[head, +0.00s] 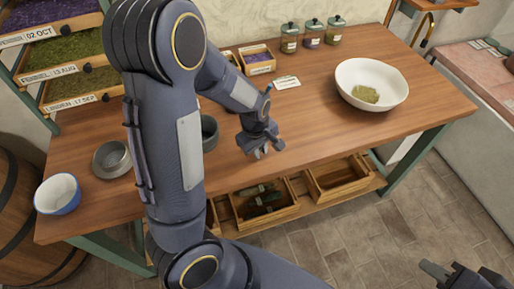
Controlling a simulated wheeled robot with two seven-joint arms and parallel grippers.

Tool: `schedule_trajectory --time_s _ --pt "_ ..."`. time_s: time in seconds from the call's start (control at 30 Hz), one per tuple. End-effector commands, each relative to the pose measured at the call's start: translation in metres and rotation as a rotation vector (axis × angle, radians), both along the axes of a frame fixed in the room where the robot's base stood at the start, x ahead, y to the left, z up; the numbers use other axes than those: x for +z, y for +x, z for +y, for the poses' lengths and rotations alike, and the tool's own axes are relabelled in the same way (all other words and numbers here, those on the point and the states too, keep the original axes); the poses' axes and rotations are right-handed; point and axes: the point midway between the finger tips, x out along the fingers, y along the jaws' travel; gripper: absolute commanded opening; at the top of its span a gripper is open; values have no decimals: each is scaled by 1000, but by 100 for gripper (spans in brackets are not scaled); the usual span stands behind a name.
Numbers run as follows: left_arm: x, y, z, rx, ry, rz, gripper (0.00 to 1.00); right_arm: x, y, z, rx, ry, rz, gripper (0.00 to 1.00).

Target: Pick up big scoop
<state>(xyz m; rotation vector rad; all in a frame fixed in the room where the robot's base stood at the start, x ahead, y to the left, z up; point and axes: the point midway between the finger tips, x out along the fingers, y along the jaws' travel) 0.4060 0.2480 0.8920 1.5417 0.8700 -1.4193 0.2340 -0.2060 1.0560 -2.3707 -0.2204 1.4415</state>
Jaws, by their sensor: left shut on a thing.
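My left gripper (262,148) is shut over the front middle of the wooden table. A small pale metallic piece shows at its fingertips. I take it to be part of the big scoop, but its shape is too small and hidden to be sure. No other scoop stands out on the table. My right gripper (448,274) is at the bottom right corner, over the floor and away from the table. It is partly cut off by the frame edge, and its finger gap is unclear.
A white bowl (352,76) with green herb stands at the right of the wooden table (320,120). Jars (312,34) and a small box (258,62) are behind. A blue-white cup (58,194) and metal dish (111,159) are at left. Crates (264,212) sit below.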

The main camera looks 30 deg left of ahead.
Motion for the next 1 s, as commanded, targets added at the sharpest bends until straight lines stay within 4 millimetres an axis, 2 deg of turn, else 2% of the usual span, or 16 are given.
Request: schedule_trajectory --time_s 0.23,0.37,0.63,0.8,1.0 --pt "10 1 0 -1 -1 -4 0 0 0 0 0 0 0 32" --pt "30 2 -1 -1 -2 -9 0 -1 0 0 0 0 0 32" --pt "96 -43 -27 -7 -5 -9 0 12 0 0 0 0 0 32" --pt "111 -81 -47 -7 -4 -6 0 11 0 0 0 0 0 32" --pt "124 -109 -63 -4 -1 -4 0 11 0 0 0 0 0 32"
